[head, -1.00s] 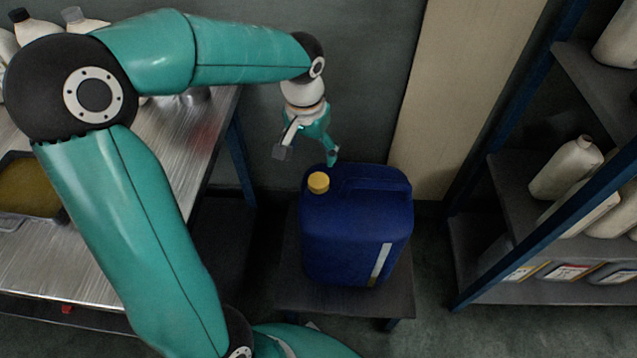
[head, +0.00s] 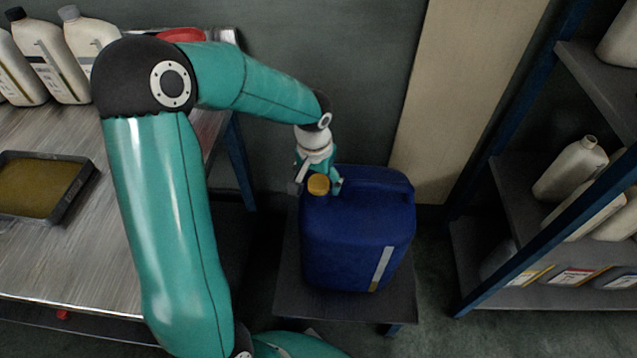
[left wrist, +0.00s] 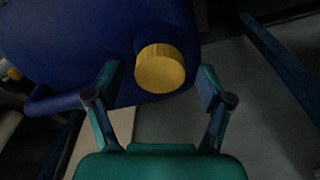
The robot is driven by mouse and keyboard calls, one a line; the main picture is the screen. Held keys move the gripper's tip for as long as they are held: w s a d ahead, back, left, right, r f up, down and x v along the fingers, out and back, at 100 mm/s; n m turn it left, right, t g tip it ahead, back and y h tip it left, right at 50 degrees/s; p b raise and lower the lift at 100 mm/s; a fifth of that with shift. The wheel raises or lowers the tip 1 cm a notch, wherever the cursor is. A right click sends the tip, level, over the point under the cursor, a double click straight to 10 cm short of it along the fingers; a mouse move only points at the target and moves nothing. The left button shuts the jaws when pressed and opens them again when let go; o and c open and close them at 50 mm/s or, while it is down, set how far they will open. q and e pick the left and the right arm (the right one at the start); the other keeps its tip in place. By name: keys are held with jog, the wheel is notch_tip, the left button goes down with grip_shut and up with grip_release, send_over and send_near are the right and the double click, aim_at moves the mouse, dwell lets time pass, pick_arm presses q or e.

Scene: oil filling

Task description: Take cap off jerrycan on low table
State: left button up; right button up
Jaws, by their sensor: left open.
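The blue jerrycan (head: 350,235) stands upright on the low dark table (head: 305,300). Its yellow cap (head: 318,184) is on the spout at the jerrycan's top left corner. My left gripper (head: 318,187) is at the cap, with its fingers apart on either side of it in the head view. In the left wrist view the yellow cap (left wrist: 160,69) lies just beyond and between the open fingertips (left wrist: 160,82), with a gap on each side. I see no finger touching the cap. My right gripper is not in view.
A metal workbench (head: 60,255) at left carries a tray (head: 85,185) of yellowish stuff and several white bottles (head: 40,55). A blue-framed shelf (head: 540,220) with bottles stands at right. A beige panel (head: 440,110) is behind the jerrycan.

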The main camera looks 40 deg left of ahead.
pick_arm(q)
jog(key=shift+c, duration=0.2)
jog(key=c, duration=0.8)
jog(key=shift+r, duration=0.1)
